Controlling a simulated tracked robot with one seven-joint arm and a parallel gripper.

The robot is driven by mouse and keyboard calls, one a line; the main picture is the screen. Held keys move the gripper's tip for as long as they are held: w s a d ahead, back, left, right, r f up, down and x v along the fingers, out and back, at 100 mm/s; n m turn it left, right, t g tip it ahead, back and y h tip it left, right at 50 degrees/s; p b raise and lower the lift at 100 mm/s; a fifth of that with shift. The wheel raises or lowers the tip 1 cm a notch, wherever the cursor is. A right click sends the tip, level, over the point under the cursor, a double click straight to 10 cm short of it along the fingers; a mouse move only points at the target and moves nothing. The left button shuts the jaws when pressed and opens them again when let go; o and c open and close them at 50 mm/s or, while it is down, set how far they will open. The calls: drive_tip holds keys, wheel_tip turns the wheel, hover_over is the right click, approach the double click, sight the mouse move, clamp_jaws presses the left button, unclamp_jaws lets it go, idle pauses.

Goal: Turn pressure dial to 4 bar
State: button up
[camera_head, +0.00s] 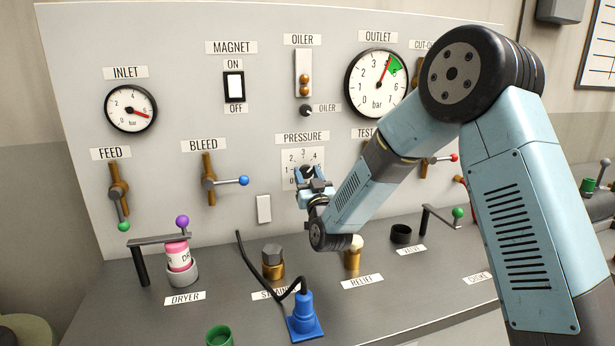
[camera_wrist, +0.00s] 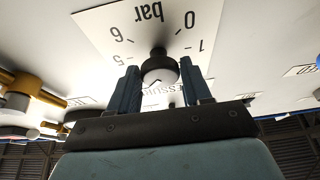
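The pressure dial is a black knob (camera_head: 306,171) on a white numbered plate (camera_head: 290,160) under the PRESSURE label. My gripper (camera_head: 312,178) is right in front of it. In the wrist view the knob (camera_wrist: 160,68) lies between my two dark blue fingers (camera_wrist: 160,85), which stand apart, one on each side. A narrow gap seems to show, but contact cannot be ruled out. The plate (camera_wrist: 195,12) appears upside down there, with 0, 1, 6 and "bar" readable. The knob's pointer setting is unclear. The outlet gauge (camera_head: 365,90) has its red needle near the green zone's left edge.
The inlet gauge (camera_head: 130,108) and a blue-knobbed bleed lever (camera_head: 225,181) are to the left. A blue plug (camera_head: 304,318) with a black cable, a pink dryer canister (camera_head: 177,255) and relief valve (camera_head: 352,258) stand on the ledge below. My arm hides part of the right panel.

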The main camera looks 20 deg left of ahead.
drive_tip(key=o, duration=0.3)
drive_tip(key=v, duration=1.3)
drive_tip(key=shift+s+d+f, duration=0.25)
drive_tip(key=shift+r, duration=0.1)
drive_tip(key=w+d+r+g+h, duration=0.35)
drive_tip(key=d+r, duration=0.25)
drive_tip(key=d, duration=0.3)
drive_tip(key=s+d+r+m+g+h, duration=0.1)
drive_tip(key=s+d+r+g+h, duration=0.1)
drive_tip(key=d, duration=0.4)
drive_tip(key=s+d+r+m+g+h, duration=0.1)
drive_tip(key=s+d+r+h, duration=0.1)
drive_tip(key=d, duration=0.5)
drive_tip(key=s+d+m+g+h, duration=0.2)
drive_tip(key=s+d, duration=0.6)
drive_tip(key=s, duration=0.4)
drive_tip(key=s+d+r+m+g+h, duration=0.1)
drive_tip(key=s+d+m+g+h, duration=0.1)
drive_tip(key=s+d+g, duration=0.3)
drive_tip(key=s+d, duration=0.3)
drive_tip(key=s, duration=0.4)
drive_tip(key=shift+s+d, duration=0.25)
drive_tip(key=shift+s, duration=0.05)
